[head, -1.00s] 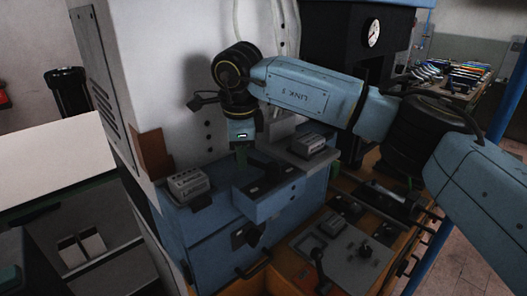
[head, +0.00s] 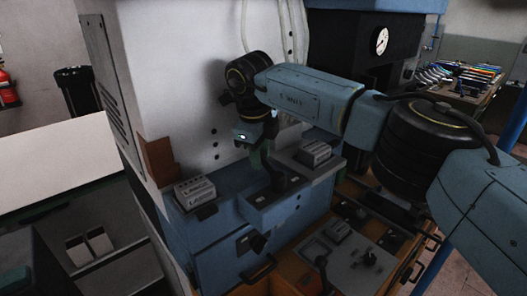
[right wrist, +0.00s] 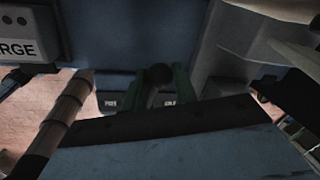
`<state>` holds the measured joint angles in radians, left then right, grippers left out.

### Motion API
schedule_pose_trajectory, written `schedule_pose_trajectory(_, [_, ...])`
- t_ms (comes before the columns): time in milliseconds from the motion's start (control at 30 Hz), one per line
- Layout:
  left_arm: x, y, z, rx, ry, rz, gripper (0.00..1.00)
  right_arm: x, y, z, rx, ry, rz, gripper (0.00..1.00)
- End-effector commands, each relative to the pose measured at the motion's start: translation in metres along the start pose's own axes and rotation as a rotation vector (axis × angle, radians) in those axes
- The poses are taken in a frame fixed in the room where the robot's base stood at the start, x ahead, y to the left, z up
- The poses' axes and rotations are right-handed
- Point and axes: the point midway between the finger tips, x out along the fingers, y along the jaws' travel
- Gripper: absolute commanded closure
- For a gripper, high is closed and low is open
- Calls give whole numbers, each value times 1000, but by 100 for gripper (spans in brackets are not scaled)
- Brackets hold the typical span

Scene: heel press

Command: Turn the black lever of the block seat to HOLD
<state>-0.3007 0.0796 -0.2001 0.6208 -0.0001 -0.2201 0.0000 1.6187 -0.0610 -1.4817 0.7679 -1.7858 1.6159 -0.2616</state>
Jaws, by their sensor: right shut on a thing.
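The black lever (head: 277,181) stands on the top of the blue block seat (head: 292,204) in the head view. My right gripper (head: 263,160) is tilted over it, its green fingers reaching down to the lever's upper end. In the right wrist view the lever's round dark knob (right wrist: 158,73) sits between the two green fingers, which are shut on it. Two small dark label plates lie behind the knob; the right plate (right wrist: 172,98) seems to read HOLD, and the left plate (right wrist: 110,101) is hard to read. The knob appears nearer the right plate. My left gripper is not seen.
The white machine wall (head: 185,100) rises close behind. A control panel (head: 345,250) with knobs lies at the front right.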

Motion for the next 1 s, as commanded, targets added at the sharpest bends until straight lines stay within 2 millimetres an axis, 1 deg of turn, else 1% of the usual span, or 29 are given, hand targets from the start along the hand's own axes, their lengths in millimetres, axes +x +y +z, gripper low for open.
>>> schedule_pose_trajectory(33, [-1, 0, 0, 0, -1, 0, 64, -2, -5, -2, 7, 2, -9, 100])
schedule_pose_trajectory(400, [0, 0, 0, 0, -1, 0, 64, -2, -5, -2, 9, 3, -10, 100])
schedule_pose_trajectory(433, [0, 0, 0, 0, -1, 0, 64, -2, -5, -2, 8, 3, -10, 68])
schedule_pose_trajectory(567, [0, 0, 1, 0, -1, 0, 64, -1, -4, -1, 7, 3, -7, 51])
schedule_pose_trajectory(867, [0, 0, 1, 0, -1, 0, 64, -1, -2, 0, 5, 2, -3, 50])
schedule_pose_trajectory(967, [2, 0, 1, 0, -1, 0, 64, -8, -2, 0, 5, -1, -4, 50])
schedule_pose_trajectory(1000, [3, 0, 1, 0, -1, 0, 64, -14, -2, 0, 5, -1, -5, 50])
